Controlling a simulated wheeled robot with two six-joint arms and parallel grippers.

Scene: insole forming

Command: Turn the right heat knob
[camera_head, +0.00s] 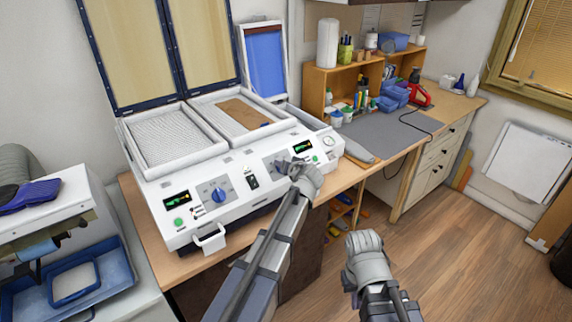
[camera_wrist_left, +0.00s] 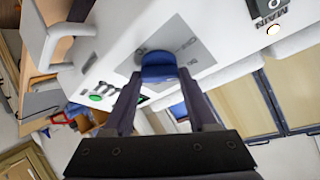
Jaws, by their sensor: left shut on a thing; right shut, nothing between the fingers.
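The right heat knob (camera_head: 281,166) is blue and sits on the front panel of the white forming machine (camera_head: 160,212), mostly hidden by my left gripper in the head view. In the left wrist view the knob (camera_wrist_left: 160,66) lies between the two fingertips of my left gripper (camera_wrist_left: 161,80), which is shut on it. In the head view my left arm reaches up to the knob from below. My right gripper (camera_head: 364,244) is shut and empty, over the floor, away from the machine. The left heat knob (camera_head: 218,195), also blue, stands clear on the same panel.
The machine's lids stand open above two trays, the left one (camera_head: 168,138) and the right one (camera_head: 240,112) with a brown sheet. A white handle (camera_head: 209,240) juts from the front. A workbench (camera_head: 395,140) with tools stands right. The wooden floor (camera_head: 440,245) is open.

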